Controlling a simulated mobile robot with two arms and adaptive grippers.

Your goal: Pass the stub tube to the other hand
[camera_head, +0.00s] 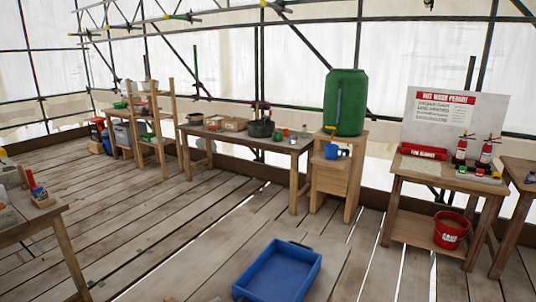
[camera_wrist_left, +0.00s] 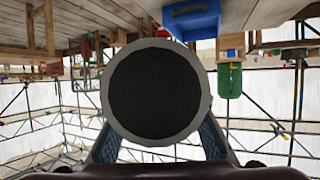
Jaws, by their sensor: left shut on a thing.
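The stub tube (camera_wrist_left: 203,92) fills the middle of the left wrist view. It is a light grey ring seen end-on, with a dark interior. My left gripper (camera_wrist_left: 158,143) is shut on it, with one blue-grey finger on each side at its lower part. The fingertips are partly hidden behind the tube. Neither gripper shows in the head view, and my right gripper is in neither view.
A blue tray (camera_head: 277,274) lies on the plank floor. A long table (camera_head: 247,138) and a wooden stand (camera_head: 337,178) with a green barrel (camera_head: 345,102) stand behind it. A permit table (camera_head: 455,181) with a red bucket (camera_head: 451,229) below is at right. Open floor lies left of centre.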

